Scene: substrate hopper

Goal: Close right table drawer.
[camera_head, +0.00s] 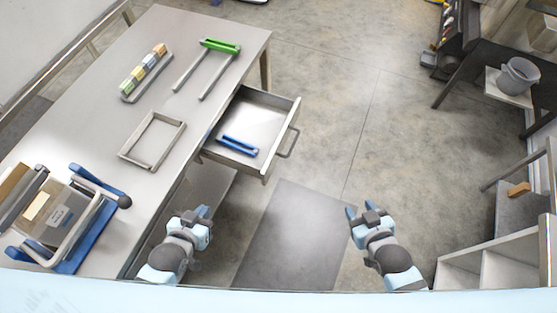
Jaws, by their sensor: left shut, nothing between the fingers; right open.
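The right table drawer (276,107) is pulled out from the right side of the grey table (92,90). It has a handle (289,143) on its front. A blue object (238,146) lies inside it near the front corner. My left gripper (203,212) is shut and empty, low in the picture beside the table edge, apart from the drawer. My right gripper (360,211) is open and empty over the floor, to the right of and nearer than the drawer. Neither gripper touches the drawer.
On the table are a green-handled frame (221,46), a rack of coloured blocks (143,75), an empty grey frame (153,138) and a blue stand with a box (58,216). Shelves (493,262) stand at the right. The floor before the drawer handle is clear.

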